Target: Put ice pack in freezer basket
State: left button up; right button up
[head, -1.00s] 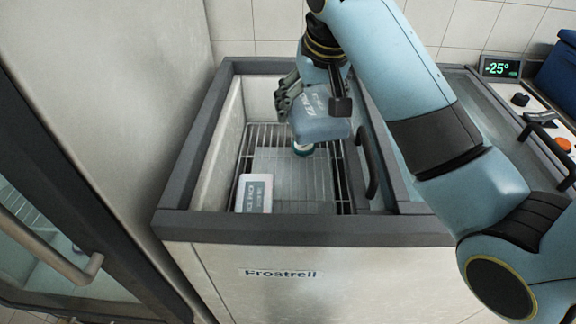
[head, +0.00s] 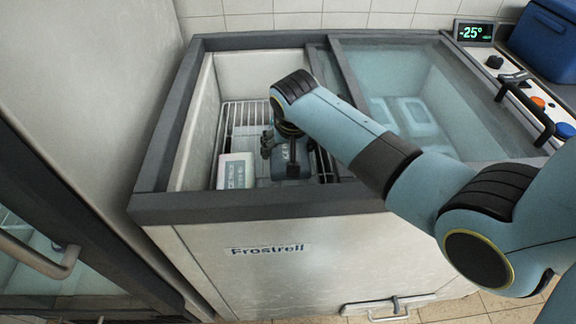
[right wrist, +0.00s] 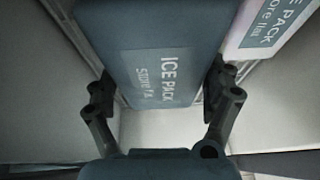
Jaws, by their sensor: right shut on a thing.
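My right gripper (head: 282,148) is down inside the open left part of the chest freezer. It is shut on a dark blue ice pack (head: 292,170), which is partly hidden by the gripper in the head view. In the right wrist view the ice pack (right wrist: 145,55) lies between the two fingers (right wrist: 158,92), its "ICE PACK" label showing. The wire freezer basket (head: 237,113) is around and under it; whether the pack touches the basket floor I cannot tell. My left gripper is not in view.
A white labelled pack (head: 235,171) stands in the basket just left of the held one; it also shows in the right wrist view (right wrist: 268,25). The freezer's dark rim (head: 260,207) surrounds the opening. A glass lid (head: 425,95) covers the right part.

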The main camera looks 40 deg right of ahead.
jog(key=shift+w+f+b, duration=0.1)
jog(key=shift+f+b, duration=0.55)
jog(key=shift+f, duration=2.3)
jog(key=shift+f, duration=0.1)
jog(key=o, duration=1.4)
jog(key=shift+r, duration=0.25)
jog(key=p+v, duration=0.3)
jog(key=v, duration=0.8)
jog(key=shift+s+r, duration=0.3)
jog(key=shift+r, duration=0.05)
